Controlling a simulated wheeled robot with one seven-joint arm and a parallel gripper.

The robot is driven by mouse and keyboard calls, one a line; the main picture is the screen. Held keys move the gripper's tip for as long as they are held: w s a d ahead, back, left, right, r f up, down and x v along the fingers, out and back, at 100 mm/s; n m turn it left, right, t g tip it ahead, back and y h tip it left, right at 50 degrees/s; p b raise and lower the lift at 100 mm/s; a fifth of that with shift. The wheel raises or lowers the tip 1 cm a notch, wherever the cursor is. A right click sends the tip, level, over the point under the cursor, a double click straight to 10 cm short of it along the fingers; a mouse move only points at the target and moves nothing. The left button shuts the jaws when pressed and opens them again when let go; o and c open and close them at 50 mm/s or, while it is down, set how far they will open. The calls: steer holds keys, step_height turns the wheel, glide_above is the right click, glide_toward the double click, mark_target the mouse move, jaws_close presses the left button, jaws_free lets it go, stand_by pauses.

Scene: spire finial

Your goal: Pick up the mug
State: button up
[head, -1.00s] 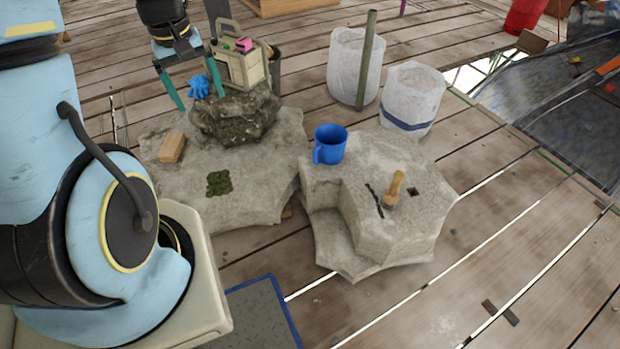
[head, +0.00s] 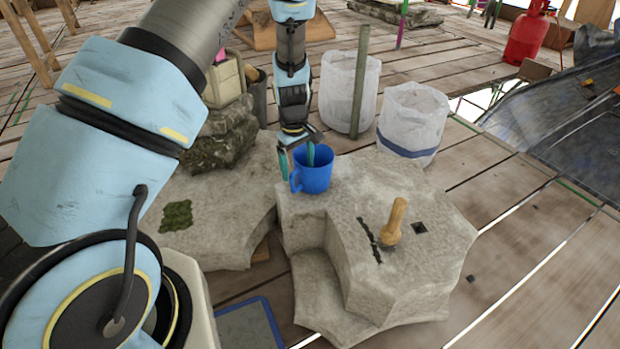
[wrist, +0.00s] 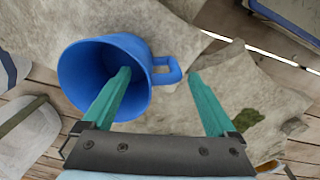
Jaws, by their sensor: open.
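The blue mug (head: 316,181) stands upright on the grey carved stone block (head: 400,265), its handle on the left side. My gripper (head: 297,162) is open above it, pointing down with teal fingers. In the wrist view I look into the empty mug (wrist: 88,68). There my gripper (wrist: 157,73) has its left finger over or in the mug's mouth and its right finger outside, past the handle. The near wall and handle lie between the fingers. I cannot tell whether either finger touches the mug.
A wooden-handled tool (head: 394,222) stands on the same block, right of the mug. Two white sacks, one (head: 345,92) with a pole and one (head: 412,120) with a blue band, stand behind. A flat stone slab with moss (head: 177,216) lies left. Planks at right are clear.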

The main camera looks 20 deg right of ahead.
mark_target(298, 188)
step_height(298, 188, down, 9)
steer(key=shift+w+a+r+b, duration=0.1)
steer(key=shift+a+r+b, duration=0.1)
steer(key=shift+b, duration=0.9)
jaws_close()
